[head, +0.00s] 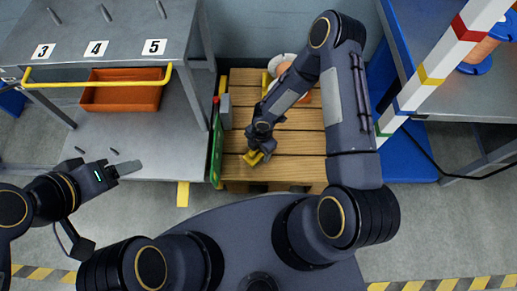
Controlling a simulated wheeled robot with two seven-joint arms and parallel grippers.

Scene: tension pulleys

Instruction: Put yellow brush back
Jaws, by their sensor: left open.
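A small yellow piece (253,158), which looks like the yellow brush, is at the fingertips of my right gripper (258,150), low over the front left of the slatted wooden surface (300,142). The gripper covers part of it, and I cannot tell whether the jaws are closed on it or whether it touches the wood. My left gripper (128,168) is open and empty, out to the left beside the grey metal table, away from the wood.
An orange bin (125,90) sits on the shelf under the plates numbered 3, 4 and 5, behind a yellow bar (100,83). White and orange round items (285,66) lie at the back of the wood, partly behind my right arm. A striped post (440,65) stands at right.

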